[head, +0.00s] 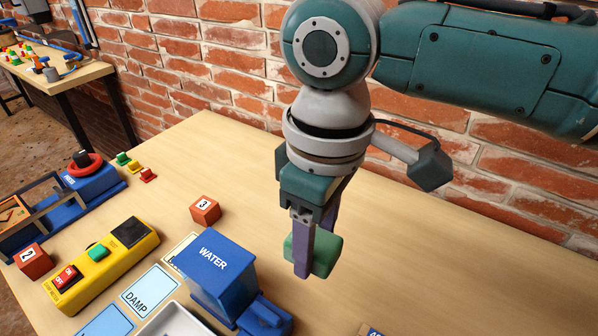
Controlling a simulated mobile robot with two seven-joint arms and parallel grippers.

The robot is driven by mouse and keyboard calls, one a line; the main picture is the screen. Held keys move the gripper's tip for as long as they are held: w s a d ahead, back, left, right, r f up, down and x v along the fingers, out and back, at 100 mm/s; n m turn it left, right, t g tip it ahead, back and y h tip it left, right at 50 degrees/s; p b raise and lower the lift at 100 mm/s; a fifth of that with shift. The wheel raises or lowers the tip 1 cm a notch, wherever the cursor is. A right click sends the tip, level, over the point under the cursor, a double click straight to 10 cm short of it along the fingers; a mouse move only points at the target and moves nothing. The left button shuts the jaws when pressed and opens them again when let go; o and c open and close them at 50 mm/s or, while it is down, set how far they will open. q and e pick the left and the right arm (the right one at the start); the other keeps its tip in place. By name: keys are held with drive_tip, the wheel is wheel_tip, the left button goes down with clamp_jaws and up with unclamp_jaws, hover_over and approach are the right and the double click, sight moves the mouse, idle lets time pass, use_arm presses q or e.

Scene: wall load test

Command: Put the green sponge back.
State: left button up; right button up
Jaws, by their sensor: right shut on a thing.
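My right gripper (313,262) hangs over the wooden table, right of the blue WATER box. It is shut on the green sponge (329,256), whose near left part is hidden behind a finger. The sponge appears to be held above the table, though the exact gap is hard to tell. My left gripper is not in view.
The WATER box (215,275), a DAMP card (149,290) and a white tray (172,322) stand at the front. A yellow switch box (101,270) and red numbered cubes (204,210) lie left. The table (450,270) is clear to the right, before a brick wall.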

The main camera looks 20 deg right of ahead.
drive_tip(key=s+f+n+b, duration=0.1)
drive_tip(key=f+b, duration=0.1)
drive_tip(key=f, duration=0.3)
drive_tip(key=s+a+f+n+b, duration=0.1)
drive_tip(key=f+b, duration=0.1)
drive_tip(key=f, duration=0.3)
drive_tip(key=s+f+n+b, duration=0.2)
drive_tip(key=f+b, duration=0.1)
drive_tip(key=f, duration=0.2)
drive_tip(key=shift+a, duration=0.15)
drive_tip(key=shift+f+b, duration=1.95)
drive_tip(key=shift+b, duration=0.35)
drive_tip(key=o, duration=1.2)
wheel_tip(320, 180, up, 11)
drive_tip(key=p, duration=0.4)
drive_tip(key=shift+s+a+m+y, duration=0.7)
drive_tip(key=shift+s+a+y, duration=0.1)
drive_tip(key=shift+s+a, duration=0.85)
drive_tip(key=s+d+r+m+t+h, duration=0.1)
drive_tip(key=s+d+m+t, duration=0.2)
drive_tip(key=s+d+m, duration=0.5)
drive_tip(key=s+d, duration=0.1)
drive_tip(key=d, duration=0.3)
drive_tip(key=shift+d+r+m+t+h, duration=0.15)
drive_tip(key=shift+d+m+t+h, duration=0.15)
drive_tip(key=shift+d+m+h, duration=0.1)
